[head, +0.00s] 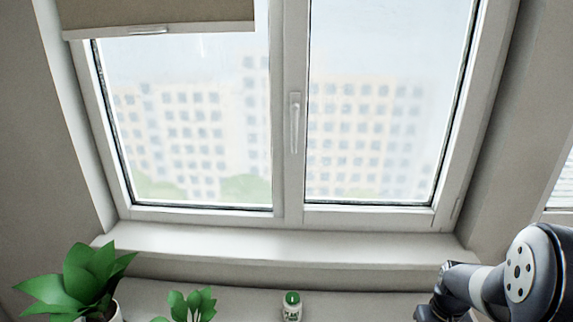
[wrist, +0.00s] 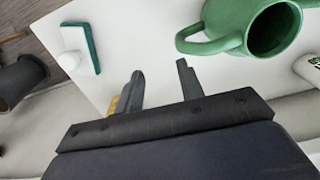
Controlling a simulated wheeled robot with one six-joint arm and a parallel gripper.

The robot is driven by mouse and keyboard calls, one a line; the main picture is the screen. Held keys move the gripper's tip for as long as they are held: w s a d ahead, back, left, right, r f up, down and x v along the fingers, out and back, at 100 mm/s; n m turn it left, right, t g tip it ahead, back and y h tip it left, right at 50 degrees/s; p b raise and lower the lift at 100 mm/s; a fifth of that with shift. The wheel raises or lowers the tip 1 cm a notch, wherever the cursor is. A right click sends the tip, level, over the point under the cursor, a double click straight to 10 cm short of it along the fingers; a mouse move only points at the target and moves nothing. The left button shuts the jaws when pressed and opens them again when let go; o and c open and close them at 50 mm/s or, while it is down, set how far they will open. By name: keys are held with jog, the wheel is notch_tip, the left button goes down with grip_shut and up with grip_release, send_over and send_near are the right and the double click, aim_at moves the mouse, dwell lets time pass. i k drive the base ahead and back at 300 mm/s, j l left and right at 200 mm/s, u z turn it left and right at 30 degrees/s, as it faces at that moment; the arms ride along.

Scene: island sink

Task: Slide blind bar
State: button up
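The blind (head: 170,14) is a tan roller blind at the top left of the window in the head view. Its bottom bar (head: 160,31) is white with a small handle (head: 149,30) at the middle, and covers only the upper part of the left pane. My arm is at the lower right of the head view, well below and to the right of the blind; the fingers are not visible there. In the wrist view my gripper (wrist: 160,85) has its two fingers apart with nothing between them, over a white surface. The blind is not in the wrist view.
A white and green object (wrist: 80,48) and a dark cup-like object (wrist: 22,82) are at left. Plants (head: 78,280) and a green-topped jar (head: 292,305) stand below the windowsill (head: 280,245). The window handle (head: 294,122) juts out.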

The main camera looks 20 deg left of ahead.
aim_at(239, 26)
jog(key=i+l+u, duration=0.1)
jog(key=u, duration=1.75)
jog(key=l, duration=0.1)
